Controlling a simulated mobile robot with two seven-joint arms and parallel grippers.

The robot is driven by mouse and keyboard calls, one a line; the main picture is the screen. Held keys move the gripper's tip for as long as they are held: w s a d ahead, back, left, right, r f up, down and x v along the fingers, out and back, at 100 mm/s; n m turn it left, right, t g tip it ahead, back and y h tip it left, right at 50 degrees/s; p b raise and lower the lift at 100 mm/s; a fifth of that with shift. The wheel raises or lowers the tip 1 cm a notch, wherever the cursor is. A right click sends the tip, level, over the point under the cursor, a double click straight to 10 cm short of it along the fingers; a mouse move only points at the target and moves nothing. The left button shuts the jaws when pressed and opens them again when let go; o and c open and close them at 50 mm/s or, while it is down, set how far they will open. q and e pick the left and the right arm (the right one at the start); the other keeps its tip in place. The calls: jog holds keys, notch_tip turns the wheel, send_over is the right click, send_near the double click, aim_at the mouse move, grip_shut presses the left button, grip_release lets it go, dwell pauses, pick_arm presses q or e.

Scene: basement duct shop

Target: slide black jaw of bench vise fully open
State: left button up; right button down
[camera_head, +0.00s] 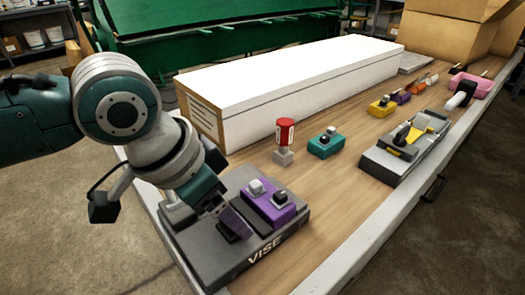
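The bench vise has a dark grey base (210,262) marked "VISE" and stands at the near left end of the wooden bench. A dark block, which looks like the black jaw (229,233), sits on the middle of the base. A grey block (178,212) stands to its left, partly behind my arm. My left gripper (228,218) points down at the dark block and overlaps it in the picture. Its fingertips are hard to make out, so I cannot tell whether they grip the block or only touch it. My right gripper is not in view.
A purple box (262,211) with a light and a dark knob is at the vise's right. A long white carton (290,85) lines the back. Bare wood lies between.

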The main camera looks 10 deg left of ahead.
pick_arm(q)
jog(key=shift+w+d+f, duration=0.1)
jog(key=shift+w+f, duration=0.05)
jog(key=shift+f, duration=0.2)
grip_shut()
dwell(0.4)
dwell(0.9)
